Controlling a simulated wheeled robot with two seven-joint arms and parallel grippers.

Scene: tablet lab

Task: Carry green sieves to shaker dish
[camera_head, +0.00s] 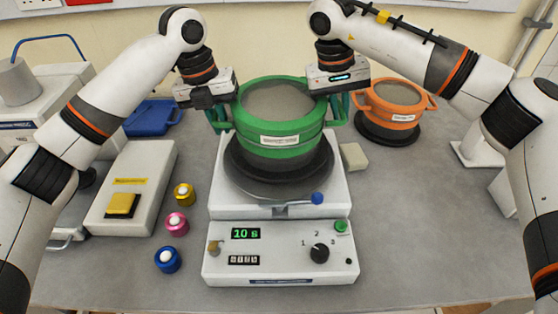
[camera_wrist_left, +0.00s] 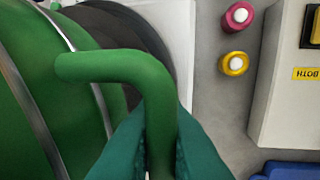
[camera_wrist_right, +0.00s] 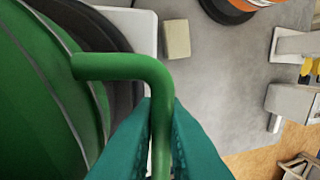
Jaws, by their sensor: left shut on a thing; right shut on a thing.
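The green sieves (camera_head: 280,128) form a stack with a grey mesh top and a white label. They are over the black shaker dish (camera_head: 245,178) of the white shaker (camera_head: 282,250); whether they touch it I cannot tell. My left gripper (camera_head: 216,104) is shut on the left green handle, and its teal fingers (camera_wrist_left: 158,150) clamp that handle in the left wrist view. My right gripper (camera_head: 338,97) is shut on the right green handle, and its fingers (camera_wrist_right: 160,145) clamp it in the right wrist view. The stack looks level. Its far side is hidden.
An orange sieve (camera_head: 394,105) sits on a black base at the back right. A beige block (camera_head: 354,156) lies right of the shaker. Yellow (camera_head: 184,194), pink (camera_head: 177,223) and blue (camera_head: 168,260) knobs stand left, beside a yellow-button box (camera_head: 145,165).

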